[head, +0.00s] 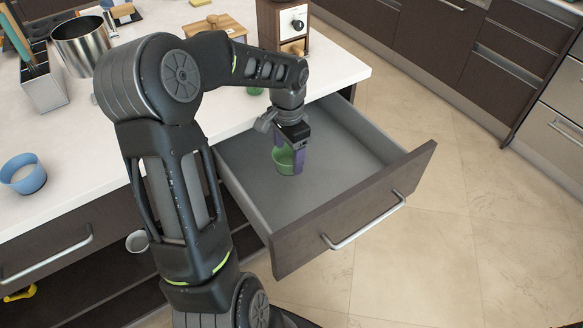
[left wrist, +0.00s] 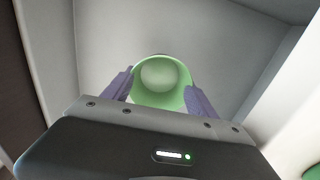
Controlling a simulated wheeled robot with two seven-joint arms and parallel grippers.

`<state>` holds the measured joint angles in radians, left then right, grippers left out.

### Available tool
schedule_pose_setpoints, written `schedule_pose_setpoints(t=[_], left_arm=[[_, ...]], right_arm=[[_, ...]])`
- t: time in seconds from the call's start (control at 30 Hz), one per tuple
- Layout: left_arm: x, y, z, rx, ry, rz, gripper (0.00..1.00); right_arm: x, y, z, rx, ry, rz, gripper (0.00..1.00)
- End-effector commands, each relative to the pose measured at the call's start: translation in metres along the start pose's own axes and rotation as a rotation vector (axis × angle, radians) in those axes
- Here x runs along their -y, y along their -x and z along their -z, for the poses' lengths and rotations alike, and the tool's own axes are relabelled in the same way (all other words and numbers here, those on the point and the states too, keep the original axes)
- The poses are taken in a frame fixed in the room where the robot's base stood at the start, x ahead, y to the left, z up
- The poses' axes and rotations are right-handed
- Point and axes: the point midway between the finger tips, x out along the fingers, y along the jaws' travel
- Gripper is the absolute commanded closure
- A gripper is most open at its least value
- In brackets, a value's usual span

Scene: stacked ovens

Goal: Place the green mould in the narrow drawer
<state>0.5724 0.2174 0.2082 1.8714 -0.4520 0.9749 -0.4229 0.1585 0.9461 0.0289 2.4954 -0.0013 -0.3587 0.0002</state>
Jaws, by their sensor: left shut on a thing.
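The green mould (head: 284,160) is a small round cup inside the open drawer (head: 336,189), in the left part of its floor area in the head view. My left gripper (head: 290,158) points down into the drawer and is shut on the mould. In the left wrist view the mould (left wrist: 162,80) sits between the two purple fingers, with the grey drawer floor beyond it. I cannot tell whether the mould touches the floor. The drawer is otherwise empty where it shows. My right gripper is not in view.
The white counter (head: 115,160) above the drawer holds a blue cup (head: 23,173), a steel pot (head: 83,44), a utensil holder (head: 42,82), a wooden board (head: 214,26) and a grinder (head: 287,22). A green item (head: 254,91) shows behind my arm. The tiled floor at right is clear.

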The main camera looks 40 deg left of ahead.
Motion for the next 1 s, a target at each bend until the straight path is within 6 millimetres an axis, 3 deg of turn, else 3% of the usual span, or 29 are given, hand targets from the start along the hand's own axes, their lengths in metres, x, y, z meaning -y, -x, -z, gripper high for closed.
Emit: schedule_pose_setpoints(t=[0.13,0.47,0.77,1.0], left_arm=[[0.0,-0.02,0.0,0.001,-0.001,-0.001,0.82],[0.0,-0.023,0.0,0.0,0.0,0.0,0.82],[-0.001,-0.058,0.0,0.001,-0.001,-0.001,0.82],[0.0,-0.059,0.0,-0.001,0.0,0.001,0.82]], right_arm=[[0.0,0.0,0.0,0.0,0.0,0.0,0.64],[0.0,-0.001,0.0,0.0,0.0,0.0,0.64],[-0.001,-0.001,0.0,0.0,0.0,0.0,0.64],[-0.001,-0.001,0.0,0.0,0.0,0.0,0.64]])
